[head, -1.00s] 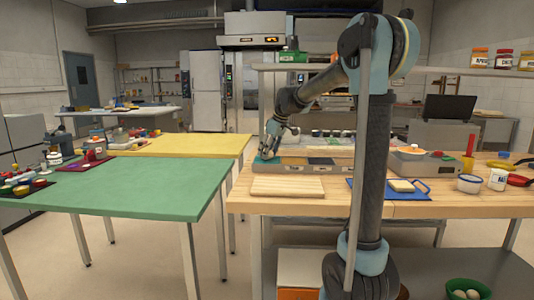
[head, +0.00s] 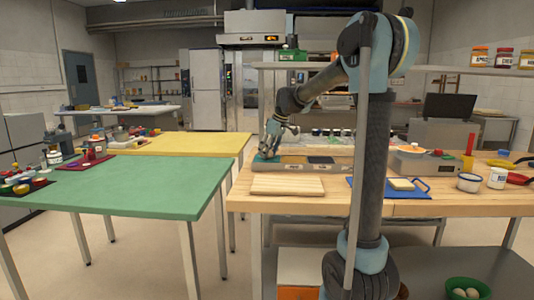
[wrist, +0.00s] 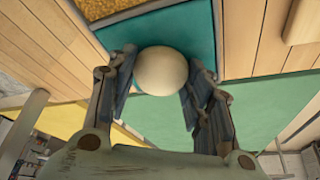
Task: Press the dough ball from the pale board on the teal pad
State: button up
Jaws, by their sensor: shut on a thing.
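The dough ball (wrist: 160,70) is cream, round and smooth in the wrist view. My gripper (wrist: 160,63) is shut on it, with one finger on each side. The ball is over the teal pad (wrist: 122,36); I cannot tell whether it touches the pad. In the head view my gripper (head: 267,152) is low at the left end of the pad tray, and the teal pad (head: 261,161) shows only partly beneath it. The ball is hidden there. The pale board (head: 288,185) lies empty on the wooden bench in front of the tray.
The tray (head: 296,168) also carries a tan pad and a dark pad (head: 321,160) to the right. A blue mat (head: 365,188) with a small block lies right of the board. A green table (head: 130,185) stands left, across a gap.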

dwell(0.6)
notch_tip(320, 180, up, 8)
dwell(1.0)
